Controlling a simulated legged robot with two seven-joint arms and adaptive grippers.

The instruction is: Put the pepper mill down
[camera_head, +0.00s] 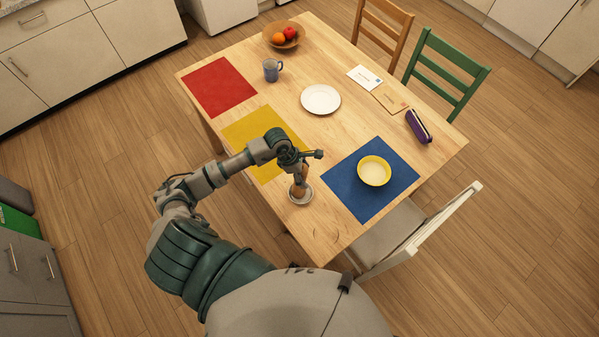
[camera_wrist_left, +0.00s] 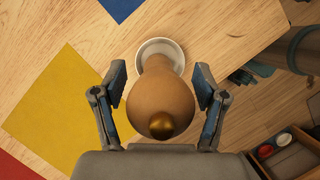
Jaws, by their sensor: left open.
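The brown wooden pepper mill (camera_head: 297,187) stands on a small round pale dish (camera_head: 307,199) on the table, between the yellow and blue mats. In the left wrist view the mill (camera_wrist_left: 160,95) points its gold knob at the camera, and the dish rim (camera_wrist_left: 160,43) shows beyond it. My left gripper (camera_head: 302,164) is over the mill's upper part. In the wrist view its two fingers (camera_wrist_left: 161,88) are open on either side of the mill, with a visible gap at each side. My right gripper is not in view.
A yellow mat (camera_head: 240,130) lies left of the mill and a blue mat (camera_head: 345,190) with a yellow bowl (camera_head: 374,171) lies right. A white plate (camera_head: 320,99), grey mug (camera_head: 271,69), fruit bowl (camera_head: 284,34) and purple case (camera_head: 418,127) stand farther off. The near table edge is close.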

